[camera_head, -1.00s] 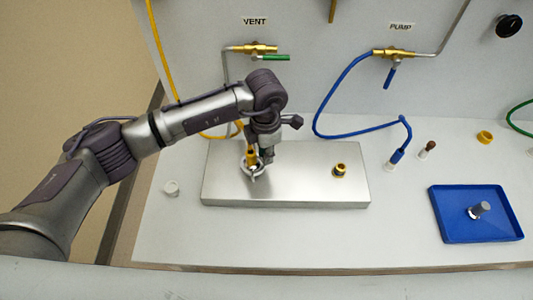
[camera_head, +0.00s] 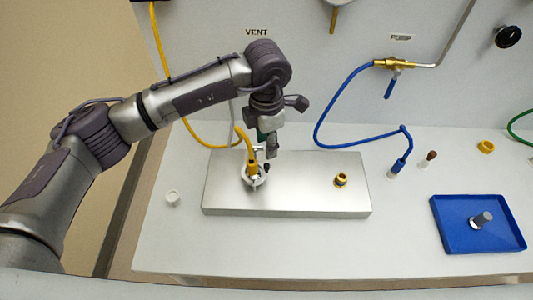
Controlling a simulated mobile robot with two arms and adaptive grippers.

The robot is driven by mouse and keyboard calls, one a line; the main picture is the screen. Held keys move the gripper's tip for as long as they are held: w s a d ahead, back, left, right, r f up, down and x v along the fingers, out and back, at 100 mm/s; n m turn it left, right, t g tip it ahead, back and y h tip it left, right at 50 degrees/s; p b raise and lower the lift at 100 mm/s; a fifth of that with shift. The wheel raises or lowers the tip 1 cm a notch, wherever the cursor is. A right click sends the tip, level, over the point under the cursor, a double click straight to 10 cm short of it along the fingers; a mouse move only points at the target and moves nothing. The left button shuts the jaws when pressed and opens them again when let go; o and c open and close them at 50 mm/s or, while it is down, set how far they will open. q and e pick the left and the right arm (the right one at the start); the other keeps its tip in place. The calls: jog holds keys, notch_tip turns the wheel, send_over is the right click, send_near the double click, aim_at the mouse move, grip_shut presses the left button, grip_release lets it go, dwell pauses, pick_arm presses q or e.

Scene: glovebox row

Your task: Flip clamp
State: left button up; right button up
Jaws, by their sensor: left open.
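A silver-white ring clamp (camera_head: 260,182) sits around the joint at the foot of the yellow hose (camera_head: 251,152), on the left part of the metal block (camera_head: 300,190). A small dark piece shows at the clamp's upper right; whether the clamp is open or closed is too small to tell. My left gripper (camera_head: 269,150) is open and empty, above and slightly behind the clamp, apart from it. Its fingers point down and partly overlap each other in this view. My right gripper is not in view.
A brass port (camera_head: 341,180) stands on the block's right part. The blue hose (camera_head: 345,145) ends in a blue fitting beside a brown-topped piece (camera_head: 430,158). A blue tray (camera_head: 463,235) holds a metal cylinder. A white cap (camera_head: 172,198) lies left of the block. The front bench is clear.

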pick_arm(q)
notch_tip(320, 180, up, 4)
jog(key=shift+f, duration=0.2)
